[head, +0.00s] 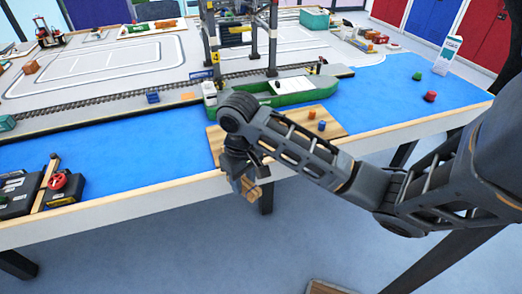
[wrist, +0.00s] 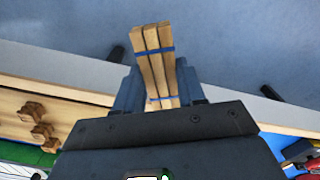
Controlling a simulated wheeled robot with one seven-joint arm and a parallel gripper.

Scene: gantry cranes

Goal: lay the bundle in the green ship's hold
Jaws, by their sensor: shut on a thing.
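The bundle (head: 248,187) is several pale wooden planks tied with blue bands; it shows most clearly in the wrist view (wrist: 153,58). My gripper (head: 240,172) is shut on it, with a finger on each side of the bundle in the wrist view (wrist: 158,92). In the head view the bundle hangs in front of the table's near edge, over the floor side. The green ship (head: 291,94) lies on the blue water behind my arm. Its hold is partly hidden by the hull side and my arm. A green strip shows at the lower left of the wrist view.
Black cases with a red wheel (head: 57,182) are at left. Dark crane legs (head: 272,45) stand behind the ship. Open blue surface lies on both sides.

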